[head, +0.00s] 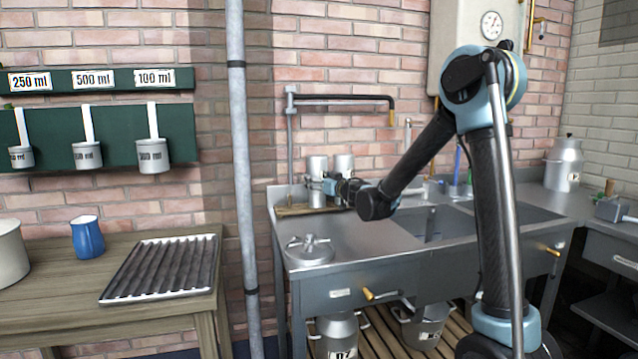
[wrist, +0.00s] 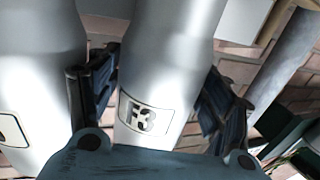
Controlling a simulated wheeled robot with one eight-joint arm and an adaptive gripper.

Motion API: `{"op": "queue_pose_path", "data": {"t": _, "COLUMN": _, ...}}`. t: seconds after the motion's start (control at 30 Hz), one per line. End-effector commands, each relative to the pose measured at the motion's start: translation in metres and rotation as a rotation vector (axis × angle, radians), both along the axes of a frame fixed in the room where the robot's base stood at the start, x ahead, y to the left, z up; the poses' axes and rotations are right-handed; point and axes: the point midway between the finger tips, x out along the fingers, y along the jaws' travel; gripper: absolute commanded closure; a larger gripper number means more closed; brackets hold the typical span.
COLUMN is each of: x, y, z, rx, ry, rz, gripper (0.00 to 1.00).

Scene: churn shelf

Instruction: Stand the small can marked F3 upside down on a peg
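The small can marked F3 (wrist: 145,112) is pale metal with a black-on-white label. In the wrist view it stands between the two fingers of my gripper (wrist: 158,85), one finger close to each side. Whether the fingers press on it is not clear. A similar metal can (wrist: 35,85) is beside it on the left, with part of a label showing. In the head view my gripper (head: 334,187) is low beside two metal cans at the back left of the sink counter. I cannot tell there which can is F3. I cannot make out a peg.
A wooden board (head: 292,210) lies under the cans. A lidded round fitting (head: 310,248) is in front on the steel counter (head: 375,238). A black-armed tap (head: 345,97) hangs above. A grey vertical pipe (head: 240,150) separates the counter from a wooden table (head: 75,285) with a ridged tray (head: 108,299).

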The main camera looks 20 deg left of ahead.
Motion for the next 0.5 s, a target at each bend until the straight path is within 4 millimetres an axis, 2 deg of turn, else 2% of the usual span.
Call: {"op": "queue_pose_path", "data": {"t": 0.5, "x": -0.0036, "y": -0.0039, "z": -0.0001, "rx": 0.000, "ry": 0.000, "rz": 0.000, "gripper": 0.10}}
